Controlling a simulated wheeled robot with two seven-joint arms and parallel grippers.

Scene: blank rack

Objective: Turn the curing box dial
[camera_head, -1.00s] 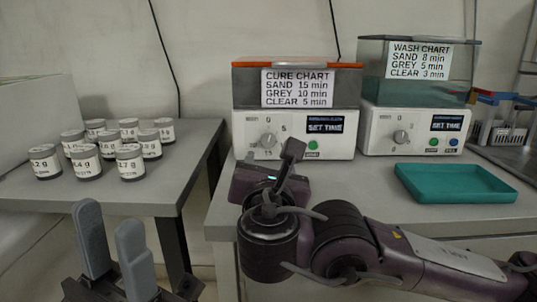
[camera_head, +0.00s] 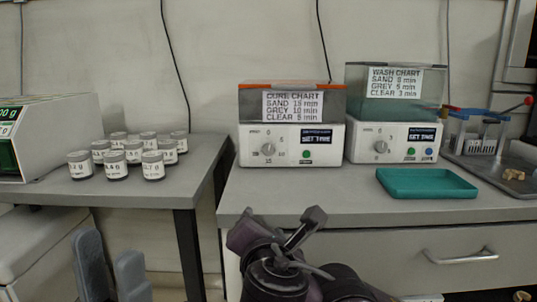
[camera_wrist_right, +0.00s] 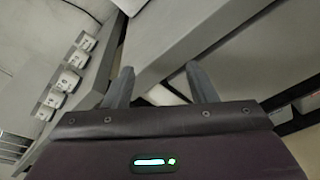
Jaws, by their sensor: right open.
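The curing box (camera_head: 291,98) stands on the right bench, with an orange-edged lid and a cure chart reading SAND 15 min, GREY 10 min, CLEAR 5 min. Its dial (camera_head: 267,149) is on the left of the white front panel, with a green button (camera_head: 306,154) to its right. My right gripper (camera_head: 306,224) is below and in front of the bench edge, away from the dial. In the right wrist view its fingers (camera_wrist_right: 157,86) are apart with nothing between them. My left gripper (camera_head: 112,275) is at the lower left, fingers apart and empty.
The wash box (camera_head: 394,97) stands right of the curing box, with a similar dial (camera_head: 381,146). A teal tray (camera_head: 427,183) lies in front of it. Several labelled jars (camera_head: 114,164) and a scale (camera_head: 50,135) are on the left bench. A gap separates the benches.

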